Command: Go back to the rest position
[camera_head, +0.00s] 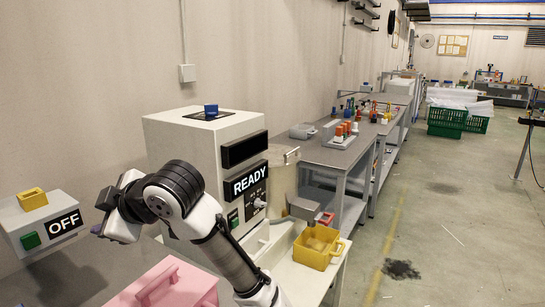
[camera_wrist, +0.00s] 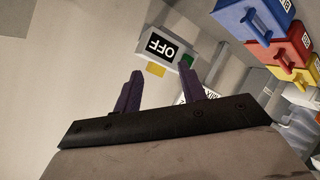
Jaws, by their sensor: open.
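My gripper (camera_wrist: 160,92) is open and empty in the wrist view, its two dark purple fingers apart. The head view shows my white and black arm bent at the left, in front of a white machine (camera_head: 182,140). The gripper end is at the far left of the arm and mostly hidden there. A grey box with an "OFF" sign (camera_head: 66,224), a green button and a yellow top part stands left of the gripper. In the wrist view the OFF sign (camera_wrist: 160,45) shows beyond the fingers, apart from them.
The machine has a "READY" display (camera_head: 246,181) and a blue part on top. A yellow bin (camera_head: 312,252) stands at its right and a pink bin (camera_head: 165,284) in front. Grey benches (camera_head: 335,155) run along the wall. Blue, red and yellow bins (camera_wrist: 254,15) show in the wrist view. The right floor is mostly clear.

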